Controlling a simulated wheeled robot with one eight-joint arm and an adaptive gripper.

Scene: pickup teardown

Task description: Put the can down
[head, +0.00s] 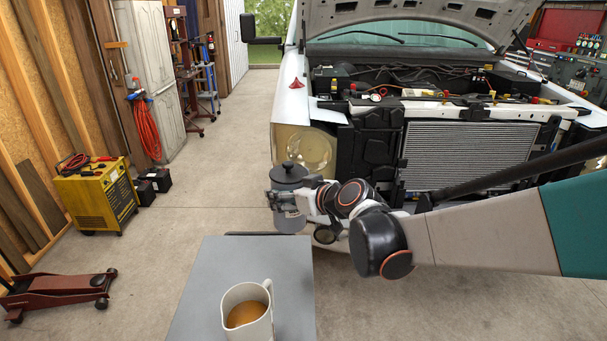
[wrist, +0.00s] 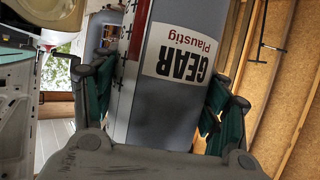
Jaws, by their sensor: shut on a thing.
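The can (head: 290,221) is grey with a darker rounded top, held in the air beyond the far edge of a grey table and in front of the truck. My gripper (head: 283,198) is shut around its middle. In the wrist view the can (wrist: 170,110) fills the middle, with a white label reading "GEAR Plaustig". The fingers of my gripper (wrist: 160,112), with green pads, lie on both sides of it. The can's far end runs out of the wrist view.
The grey table (head: 205,285) has a white mug (head: 262,325) of brown liquid near its front; its far part looks clear. The truck (head: 285,105) with its hood up stands behind the can. A yellow charger (head: 95,200) and a red floor jack (head: 60,291) are on the floor at left.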

